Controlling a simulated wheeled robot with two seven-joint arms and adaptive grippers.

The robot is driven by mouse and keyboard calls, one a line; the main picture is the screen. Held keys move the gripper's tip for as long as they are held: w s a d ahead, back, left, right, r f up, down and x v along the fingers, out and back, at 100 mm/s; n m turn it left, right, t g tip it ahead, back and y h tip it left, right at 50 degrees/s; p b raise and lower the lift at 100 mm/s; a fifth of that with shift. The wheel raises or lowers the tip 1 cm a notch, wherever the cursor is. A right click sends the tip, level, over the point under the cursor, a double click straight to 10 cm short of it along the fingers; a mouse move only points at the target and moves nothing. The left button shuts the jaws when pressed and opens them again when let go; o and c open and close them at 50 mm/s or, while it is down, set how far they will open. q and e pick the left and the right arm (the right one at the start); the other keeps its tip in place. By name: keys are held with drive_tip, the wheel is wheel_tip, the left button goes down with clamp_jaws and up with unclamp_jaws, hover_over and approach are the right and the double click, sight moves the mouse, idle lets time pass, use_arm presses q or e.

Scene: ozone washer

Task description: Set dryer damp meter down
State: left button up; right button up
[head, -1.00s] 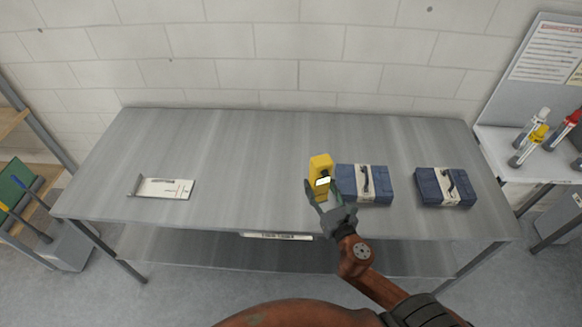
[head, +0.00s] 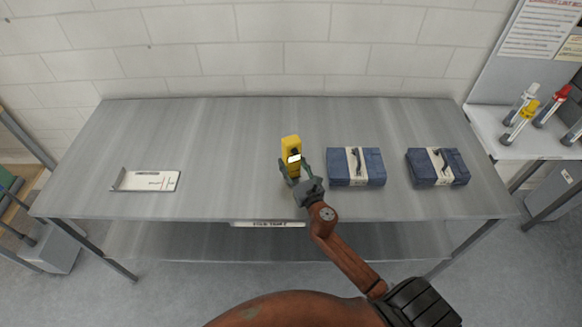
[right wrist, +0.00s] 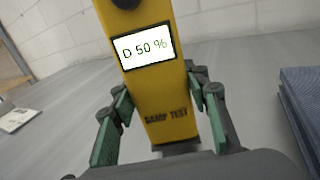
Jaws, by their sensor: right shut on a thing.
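The yellow damp meter (head: 291,150) is held upright over the middle of the metal table (head: 220,140). In the right wrist view the meter (right wrist: 160,95) fills the centre, its screen reading "D 50 %" and "DAMP TEST" printed lower down. My right gripper (head: 294,178) is shut on the meter, with a green-padded finger on each side of its lower body; it also shows in the right wrist view (right wrist: 160,130). I cannot tell whether the meter's base touches the table. My left gripper is not in view.
Two folded blue bundles with pale bands, one just right of the meter (head: 342,172) and one farther right (head: 425,172), lie on the table. A white labelled tray (head: 150,182) lies at the left. Capped tubes (head: 520,118) stand on a side bench. The table between tray and meter is clear.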

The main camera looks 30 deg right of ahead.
drive_tip(key=shift+f+b, duration=0.3)
drive_tip(key=shift+f, duration=0.45)
drive_tip(key=o, duration=1.5)
drive_tip(key=shift+r, duration=0.15)
drive_tip(key=s, duration=0.4)
drive_tip(key=s+a, duration=0.1)
drive_tip(key=s, duration=0.7)
drive_tip(key=shift+a, duration=0.4)
